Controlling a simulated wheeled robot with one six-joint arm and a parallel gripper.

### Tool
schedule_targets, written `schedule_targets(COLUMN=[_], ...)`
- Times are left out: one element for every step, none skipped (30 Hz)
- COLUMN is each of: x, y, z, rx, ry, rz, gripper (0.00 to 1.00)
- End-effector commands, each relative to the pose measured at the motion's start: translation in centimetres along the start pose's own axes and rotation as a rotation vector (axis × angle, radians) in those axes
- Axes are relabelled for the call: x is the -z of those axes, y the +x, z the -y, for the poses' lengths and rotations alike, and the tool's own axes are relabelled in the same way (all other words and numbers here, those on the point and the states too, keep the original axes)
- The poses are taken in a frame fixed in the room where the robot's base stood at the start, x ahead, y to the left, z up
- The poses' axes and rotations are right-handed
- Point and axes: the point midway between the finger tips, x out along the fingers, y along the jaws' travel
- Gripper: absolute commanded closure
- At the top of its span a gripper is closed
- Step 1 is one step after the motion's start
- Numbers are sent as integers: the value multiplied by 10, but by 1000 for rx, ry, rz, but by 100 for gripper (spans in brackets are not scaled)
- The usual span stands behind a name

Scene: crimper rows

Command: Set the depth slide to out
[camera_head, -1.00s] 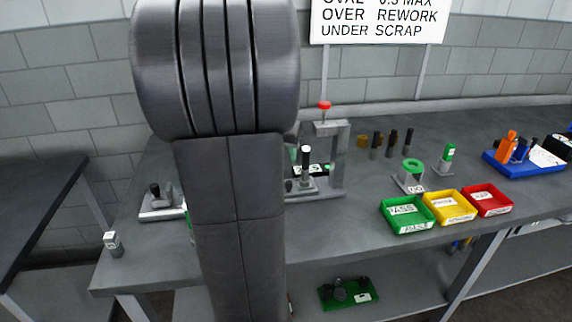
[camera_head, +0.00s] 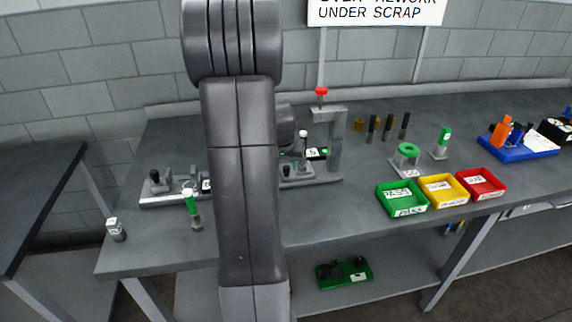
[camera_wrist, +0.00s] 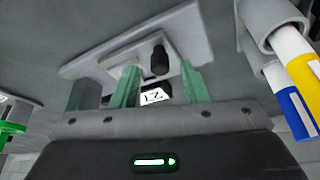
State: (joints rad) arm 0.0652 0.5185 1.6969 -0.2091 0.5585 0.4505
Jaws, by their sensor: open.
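In the wrist view, my gripper (camera_wrist: 158,87) is open, with its two green fingers apart and nothing visible between them. Beyond the fingertips is a light grey fixture plate (camera_wrist: 85,65) with a black knob (camera_wrist: 160,60), which may be the depth slide's handle. The knob appears between the fingers, apart from them as far as I can tell. A white number label (camera_wrist: 156,96) shows below it. In the head view, a grey fixture base (camera_head: 160,199) with a black knob (camera_head: 155,176) lies left of my arm. My gripper is hidden there, and the slide's setting is unclear.
A press stand with a red knob (camera_head: 321,91) rises right of my arm. Green (camera_head: 405,211), yellow (camera_head: 444,204) and red (camera_head: 482,197) trays stand along the front edge. A green-handled tool (camera_head: 193,208) stands left of my arm. Open bench lies between the press and green tray.

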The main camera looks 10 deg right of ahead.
Motion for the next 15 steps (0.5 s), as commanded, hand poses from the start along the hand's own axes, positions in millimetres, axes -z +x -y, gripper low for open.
schedule_targets(x=[0,0,0,0,0,0,0,0,0,0,0,0,0,0,0], y=[5,7,9,10,11,12,12,13,13,13,13,13,13,13,13], z=[0,0,0,0,0,0,0,0,0,0,0,0,0,0,0], rx=[-1,-1,-1,-1,0,0,0,0,0,0,0,0,0,0,0], ry=[0,-1,-1,-1,-1,-1,-1,-1,-1,-1,-1,-1,-1,-1,-1], rz=[2,2,2,1,0,0,-1,-1,-1,-1,-1,-1,-1,-1,0], gripper=[59,59,59,59,59,59,59,59,59,59,59,59,59,59,65])
